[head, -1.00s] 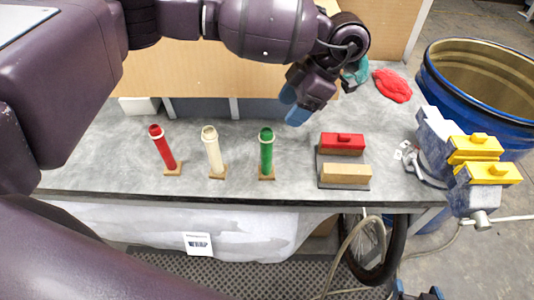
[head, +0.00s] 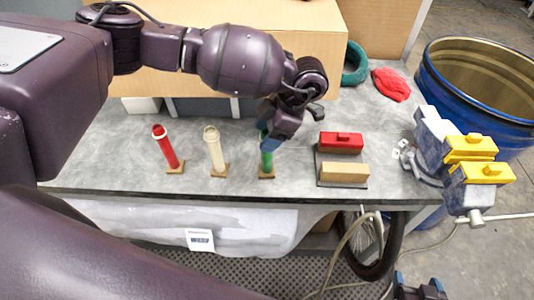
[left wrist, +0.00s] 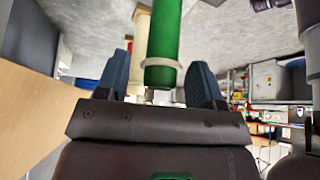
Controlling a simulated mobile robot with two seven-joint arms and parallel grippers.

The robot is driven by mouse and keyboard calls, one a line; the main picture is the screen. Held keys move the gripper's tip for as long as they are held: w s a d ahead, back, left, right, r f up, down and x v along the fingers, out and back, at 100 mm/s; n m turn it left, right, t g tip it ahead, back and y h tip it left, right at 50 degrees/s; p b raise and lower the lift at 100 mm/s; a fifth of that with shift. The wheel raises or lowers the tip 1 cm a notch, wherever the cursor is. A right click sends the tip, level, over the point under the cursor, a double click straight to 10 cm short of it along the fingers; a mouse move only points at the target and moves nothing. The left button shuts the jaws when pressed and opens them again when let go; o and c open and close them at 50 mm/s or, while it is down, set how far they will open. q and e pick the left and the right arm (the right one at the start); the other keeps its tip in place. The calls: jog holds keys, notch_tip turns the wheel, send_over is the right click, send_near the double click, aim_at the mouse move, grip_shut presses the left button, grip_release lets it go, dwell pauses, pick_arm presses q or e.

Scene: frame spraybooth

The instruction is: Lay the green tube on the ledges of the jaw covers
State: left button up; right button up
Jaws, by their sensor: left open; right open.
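The green tube (head: 267,160) stands upright on a small wooden base on the grey bench, its upper part partly hidden by my left gripper (head: 270,143). In the left wrist view the green tube (left wrist: 170,35), with a pale collar, lies between the two blue fingers of the open left gripper (left wrist: 162,82); a gap shows at the right finger. The yellow jaw covers (head: 470,147) (head: 486,174) sit on the blue-grey vise (head: 432,130) at the right. My right gripper (head: 420,288) is open at the bottom edge, only partly in view.
A tilted red tube (head: 165,148) and a cream tube (head: 214,150) stand left of the green one. A tray with a red block (head: 340,142) and a tan block (head: 345,173) lies to the right. A blue barrel (head: 500,130) stands behind the vise; a red cloth (head: 391,84) lies farther back.

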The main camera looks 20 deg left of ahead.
pick_arm(q)
grip_shut()
jog(key=shift+r, duration=0.1)
